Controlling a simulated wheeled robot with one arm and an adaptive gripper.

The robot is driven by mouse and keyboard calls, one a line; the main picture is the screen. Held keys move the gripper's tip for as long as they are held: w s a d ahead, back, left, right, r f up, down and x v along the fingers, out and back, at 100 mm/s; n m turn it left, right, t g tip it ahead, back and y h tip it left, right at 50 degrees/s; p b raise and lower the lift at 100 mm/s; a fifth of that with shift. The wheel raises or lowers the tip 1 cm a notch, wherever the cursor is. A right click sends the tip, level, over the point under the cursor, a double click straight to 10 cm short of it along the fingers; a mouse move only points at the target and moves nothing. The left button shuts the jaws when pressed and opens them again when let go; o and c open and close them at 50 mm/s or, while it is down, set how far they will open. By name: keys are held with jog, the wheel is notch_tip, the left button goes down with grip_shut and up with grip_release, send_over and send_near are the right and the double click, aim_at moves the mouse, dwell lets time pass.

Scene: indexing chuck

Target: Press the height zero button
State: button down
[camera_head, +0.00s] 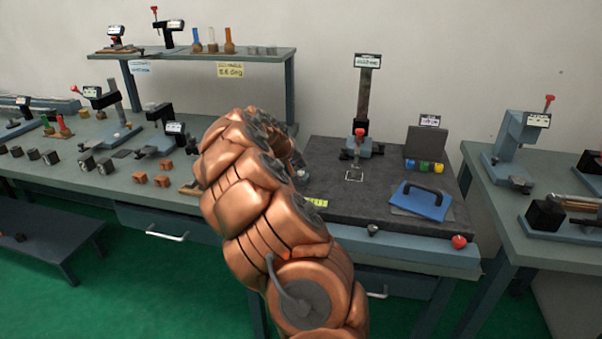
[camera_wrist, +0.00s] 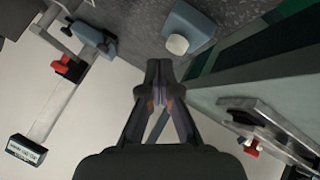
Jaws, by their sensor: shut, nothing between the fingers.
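The height gauge (camera_head: 364,95) stands on the dark granite plate, with a display on top and a red-knobbed carriage low on its column. In the wrist view its column (camera_wrist: 62,100) runs down-left to the display, with a red part on it. A cream round button (camera_wrist: 177,44) on a blue-grey block (camera_wrist: 192,27) shows beyond my fingertips; its label is not visible. My gripper (camera_wrist: 160,68) is shut and empty, pointing toward the button, apparently apart from it. In the head view my copper arm hides the gripper.
The granite plate (camera_head: 330,216) also holds a blue handled block (camera_head: 420,201) and small coloured pieces before a grey upright plate (camera_head: 425,142). A red knob (camera_head: 459,242) sits at the bench's front right. The left bench is crowded with blocks and gauges.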

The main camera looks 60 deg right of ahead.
aim_at(299, 172)
jog(key=shift+f+b, duration=0.35)
jog(key=shift+f+b, duration=0.4)
jog(key=shift+f, duration=0.1)
dwell(1.1)
jog(key=shift+r, duration=0.95)
jog(key=shift+r, duration=0.1)
jog(key=shift+r+p, duration=0.75)
jog(key=shift+r, duration=1.65)
jog(key=shift+a, duration=0.1)
